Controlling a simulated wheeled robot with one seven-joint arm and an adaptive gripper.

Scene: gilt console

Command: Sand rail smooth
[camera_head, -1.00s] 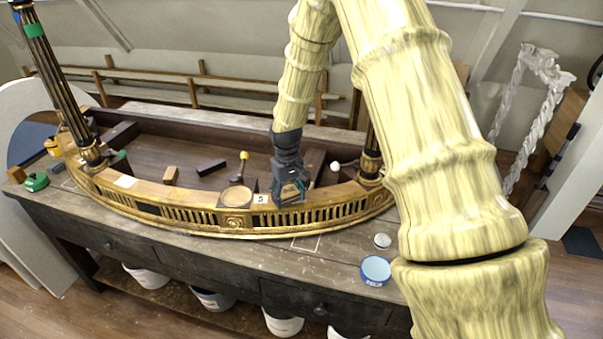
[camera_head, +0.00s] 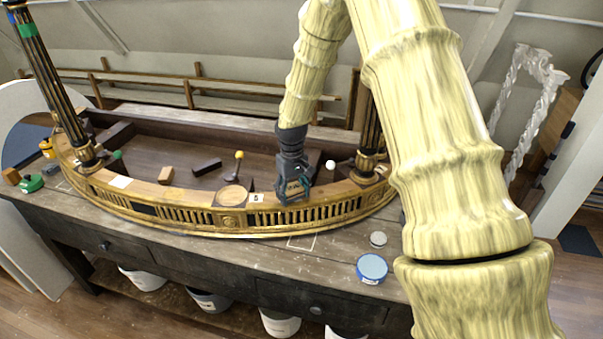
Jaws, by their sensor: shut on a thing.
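The curved gilt rail (camera_head: 184,212) of the console runs along the front of the bench, with a pale wooden top band and a pierced gold front. My gripper (camera_head: 294,194) points down at the right half of the rail, to the right of a small white tag marked 5 (camera_head: 256,198). It is shut on a small block with a tan, printed face, whose details are too small to read. The block is at the rail's top band; whether it touches the wood cannot be told. The rail surface under it is hidden.
A round tan disc (camera_head: 231,195) lies on the rail left of the tag. Behind it are a yellow-topped tool (camera_head: 239,160), a dark block (camera_head: 207,167) and a tan block (camera_head: 165,175). Dark gilt columns (camera_head: 45,75) rise at both ends.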

